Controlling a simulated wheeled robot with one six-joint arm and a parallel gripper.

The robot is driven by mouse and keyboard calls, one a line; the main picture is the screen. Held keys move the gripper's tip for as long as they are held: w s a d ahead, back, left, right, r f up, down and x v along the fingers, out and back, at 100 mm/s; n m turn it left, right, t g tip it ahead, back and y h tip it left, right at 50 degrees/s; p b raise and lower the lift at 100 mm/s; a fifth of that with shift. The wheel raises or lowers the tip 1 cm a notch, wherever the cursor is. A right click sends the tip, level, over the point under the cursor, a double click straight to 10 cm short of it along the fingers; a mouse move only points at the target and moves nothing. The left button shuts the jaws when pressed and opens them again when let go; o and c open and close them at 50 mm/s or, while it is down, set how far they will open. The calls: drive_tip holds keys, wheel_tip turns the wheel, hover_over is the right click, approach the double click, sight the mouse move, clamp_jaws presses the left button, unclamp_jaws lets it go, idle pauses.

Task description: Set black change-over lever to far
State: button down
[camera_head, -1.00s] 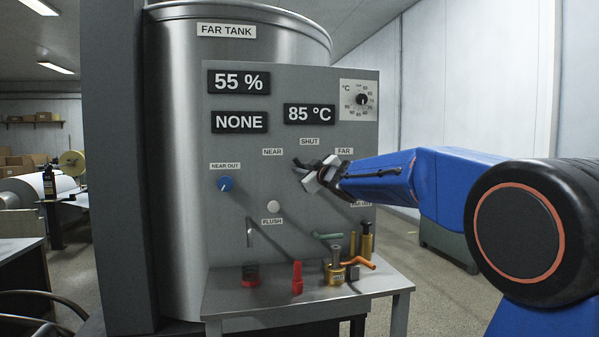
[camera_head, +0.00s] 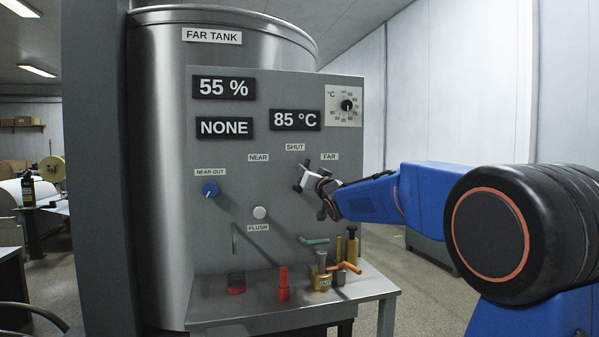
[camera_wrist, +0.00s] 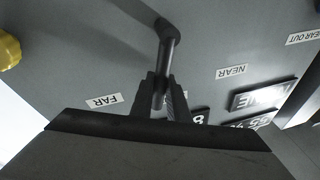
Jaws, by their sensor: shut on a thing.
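The black change-over lever (camera_wrist: 166,58) sticks out from the grey panel (camera_head: 220,165). In the wrist view my gripper (camera_wrist: 162,97) has one finger on each side of its rod and is shut on it. The FAR label (camera_wrist: 104,100) is to the left of the lever there and the NEAR label (camera_wrist: 231,72) to the right. The lever lies between them; its exact setting is hard to tell. In the head view my gripper (camera_head: 307,180) is below the SHUT label (camera_head: 295,147) and hides most of the lever.
A blue knob (camera_head: 210,189) and a white flush button (camera_head: 259,212) are at the panel's left. Below, a metal shelf (camera_head: 220,314) carries a red part (camera_head: 283,284) and brass fittings (camera_head: 320,280). A temperature dial (camera_head: 345,105) is at upper right.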

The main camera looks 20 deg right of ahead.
drive_tip(key=shift+d+f+m+h, duration=0.3)
drive_tip(key=shift+d+m+h, duration=0.15)
drive_tip(key=shift+m, duration=0.75)
drive_tip(key=shift+d+f+m+t+h, duration=0.1)
drive_tip(key=shift+d+f+m+h, duration=0.2)
drive_tip(key=shift+m, duration=0.55)
drive_tip(key=shift+d+f+m+t+h, duration=0.15)
drive_tip(key=shift+d+m+h, duration=0.15)
drive_tip(key=shift+m, duration=0.5)
drive_tip(key=shift+d+f+m+t+h, duration=0.1)
drive_tip(key=shift+d+f+m+h, duration=0.2)
drive_tip(key=shift+m, duration=0.55)
drive_tip(key=shift+d, duration=0.1)
drive_tip(key=c, duration=1.7)
unclamp_jaws()
drive_tip(key=shift+r, duration=0.1)
drive_tip(key=v, duration=1.7)
drive_tip(key=shift+s, duration=0.25)
